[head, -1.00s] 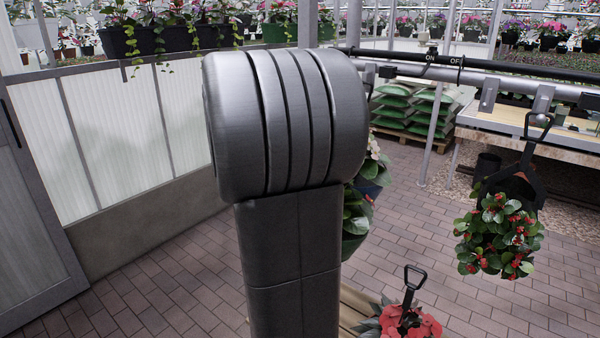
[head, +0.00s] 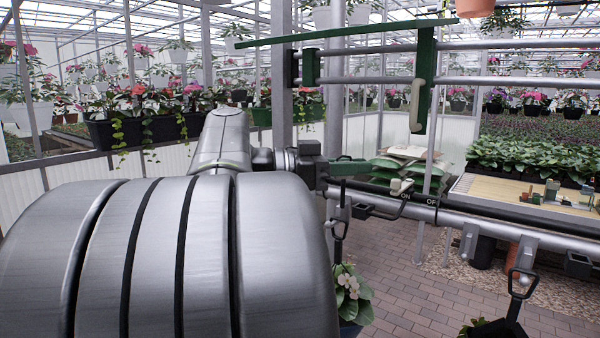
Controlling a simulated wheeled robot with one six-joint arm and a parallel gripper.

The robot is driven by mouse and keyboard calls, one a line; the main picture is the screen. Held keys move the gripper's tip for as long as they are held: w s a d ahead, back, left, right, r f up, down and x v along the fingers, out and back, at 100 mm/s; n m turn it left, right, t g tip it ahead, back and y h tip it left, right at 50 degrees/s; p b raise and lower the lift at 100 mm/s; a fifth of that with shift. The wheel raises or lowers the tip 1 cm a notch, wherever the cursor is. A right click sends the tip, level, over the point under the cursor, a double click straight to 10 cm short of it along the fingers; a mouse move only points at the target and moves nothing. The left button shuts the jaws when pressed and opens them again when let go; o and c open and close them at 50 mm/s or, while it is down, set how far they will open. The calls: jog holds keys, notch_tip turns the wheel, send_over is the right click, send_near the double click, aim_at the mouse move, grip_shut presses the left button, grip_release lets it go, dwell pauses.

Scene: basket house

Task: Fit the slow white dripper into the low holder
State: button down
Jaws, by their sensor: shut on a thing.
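My gripper (head: 322,168), small and dark, shows beyond my large grey arm link, left of the pipe end. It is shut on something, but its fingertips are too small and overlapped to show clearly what. A small dark green piece (head: 350,167) shows right beside it. I cannot make out the low holder for certain.
A grey rail with brackets runs right below the black pipe. A green bar (head: 345,35) and upright clamps with a cream hook (head: 420,100) are on horizontal pipes above. Potted plants hang from black hooks below. A work table (head: 480,187) with small parts stands at right.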

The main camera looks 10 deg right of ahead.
jog(key=shift+w+d+f+b, duration=0.15)
jog(key=shift+w+d+b, duration=0.2)
jog(key=shift+w+d, duration=1.2)
jog(key=shift+w+d+f+b, duration=0.15)
jog(key=shift+w+d+b, duration=0.2)
jog(key=shift+w+d, duration=1.1)
jog(key=shift+s+d+f, duration=0.2)
jog(key=shift+s+f, duration=0.1)
jog(key=shift+f, duration=0.15)
jog(key=shift+p, duration=1.45)
jog(key=shift+f, duration=0.15)
jog(key=shift+f+b, duration=0.55)
jog(key=shift+f, duration=0.75)
jog(key=shift+f, duration=0.1)
jog(key=shift+f+b, duration=0.55)
jog(key=shift+f, duration=0.85)
